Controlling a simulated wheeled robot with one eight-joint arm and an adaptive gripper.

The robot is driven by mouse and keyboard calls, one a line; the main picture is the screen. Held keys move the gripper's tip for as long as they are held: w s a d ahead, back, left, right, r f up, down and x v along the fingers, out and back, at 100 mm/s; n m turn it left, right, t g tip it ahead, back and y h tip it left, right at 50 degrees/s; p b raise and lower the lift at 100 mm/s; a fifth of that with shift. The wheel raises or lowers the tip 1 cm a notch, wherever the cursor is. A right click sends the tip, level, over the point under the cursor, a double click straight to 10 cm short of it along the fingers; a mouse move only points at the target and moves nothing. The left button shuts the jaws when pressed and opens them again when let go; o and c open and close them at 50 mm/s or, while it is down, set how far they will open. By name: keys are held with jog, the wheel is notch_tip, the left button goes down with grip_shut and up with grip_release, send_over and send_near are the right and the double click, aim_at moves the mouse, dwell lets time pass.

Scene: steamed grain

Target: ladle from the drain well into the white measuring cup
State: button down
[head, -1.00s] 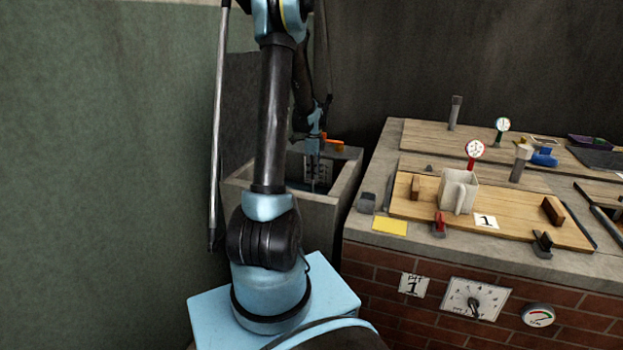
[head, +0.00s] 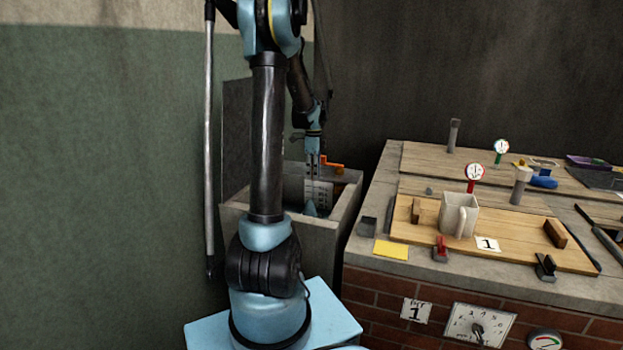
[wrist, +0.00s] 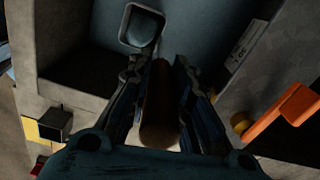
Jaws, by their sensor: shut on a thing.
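My gripper (wrist: 158,75) is shut on the brown handle of the ladle (wrist: 158,105). The ladle's small squarish dark scoop (wrist: 143,27) shows beyond the fingertips in the wrist view, over a blue-grey surface. What is in it is unclear. In the head view my gripper (head: 313,168) points down over the drain well (head: 345,205), a grey open box left of the counter. The ladle is hard to make out there. The white measuring cup (head: 456,212) stands upright on a wooden board on the counter, its handle toward the front.
An orange bracket (head: 332,164) sits on the well's rim, with a white marked plate (head: 320,190) inside the well. The cup's board (head: 400,222) has wooden blocks and a red clip (head: 441,247). Red and green-rimmed dials stand behind. A yellow card (head: 391,250) lies in front.

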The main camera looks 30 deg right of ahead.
notch_tip(320, 180, up, 20)
jog(key=shift+r, duration=0.2)
dwell(2.4)
jog(key=shift+a, duration=0.1)
dwell(0.4)
